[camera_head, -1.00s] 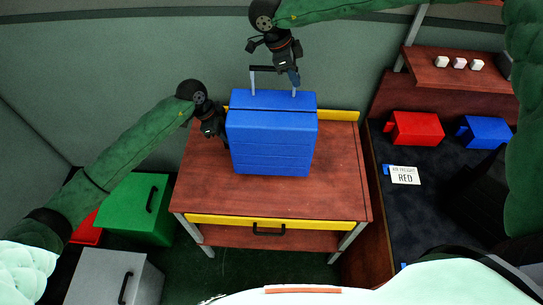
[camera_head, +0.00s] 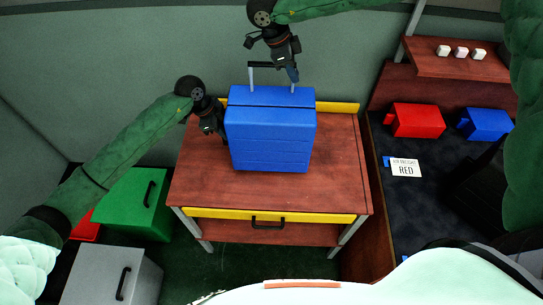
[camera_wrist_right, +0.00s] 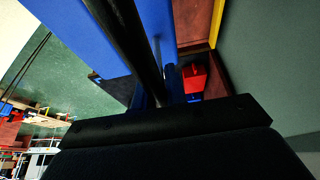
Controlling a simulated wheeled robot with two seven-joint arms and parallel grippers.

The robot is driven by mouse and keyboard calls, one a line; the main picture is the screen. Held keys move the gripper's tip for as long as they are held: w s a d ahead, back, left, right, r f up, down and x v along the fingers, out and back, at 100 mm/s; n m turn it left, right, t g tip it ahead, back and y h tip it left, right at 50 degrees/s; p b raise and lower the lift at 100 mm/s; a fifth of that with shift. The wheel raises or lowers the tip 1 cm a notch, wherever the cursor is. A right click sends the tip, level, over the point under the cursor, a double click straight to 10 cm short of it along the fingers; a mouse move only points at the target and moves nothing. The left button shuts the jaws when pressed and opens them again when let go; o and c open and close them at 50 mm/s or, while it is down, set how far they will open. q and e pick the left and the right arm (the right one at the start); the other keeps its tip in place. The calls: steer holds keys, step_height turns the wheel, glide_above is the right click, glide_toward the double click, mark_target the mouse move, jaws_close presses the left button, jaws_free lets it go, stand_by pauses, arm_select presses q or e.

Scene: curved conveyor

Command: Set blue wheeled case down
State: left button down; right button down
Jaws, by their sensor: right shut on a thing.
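The blue wheeled case (camera_head: 271,137) stands at the back of the wooden table (camera_head: 330,180), its ribbed front facing me and its telescopic handle (camera_head: 271,65) pulled up. My right gripper (camera_head: 281,72) is shut on the handle, coming from above; its fingers partly hide the handle's right side. In the right wrist view the dark handle bar (camera_wrist_right: 135,40) runs into the gripper beside the blue case (camera_wrist_right: 98,35). My left gripper (camera_head: 216,128) is at the case's left side, close to or touching it; its fingers are partly hidden. Whether the case bottom fully rests on the table is hard to tell.
The table has a yellow back edge and a front drawer (camera_head: 268,222). Green (camera_head: 140,203) and grey (camera_head: 112,276) cases stand at lower left. On the dark conveyor at right are red (camera_head: 418,120) and blue (camera_head: 487,124) cases and a RED sign (camera_head: 405,167). The front tabletop is clear.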

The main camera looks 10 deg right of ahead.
arm_select(q)
steer(key=shift+f+b, duration=0.5)
arm_select(e)
steer(key=shift+s+f, duration=0.1)
steer(key=shift+f, duration=0.45)
arm_select(q)
steer(key=shift+f+b, duration=0.7)
steer(key=shift+f, duration=0.05)
arm_select(e)
steer(key=shift+f, duration=0.7)
arm_select(q)
steer(key=c, duration=1.4)
jaws_free()
arm_select(e)
steer(key=c, duration=1.4)
jaws_free()
arm_select(q)
steer(key=shift+r, duration=0.15)
arm_select(e)
steer(key=shift+a+r, duration=0.15)
steer(key=shift+r, duration=0.3)
arm_select(q)
steer(key=v, duration=1.1)
steer(key=shift+a+r, duration=0.25)
steer(key=shift+r, duration=0.05)
arm_select(e)
steer(key=v, duration=1.1)
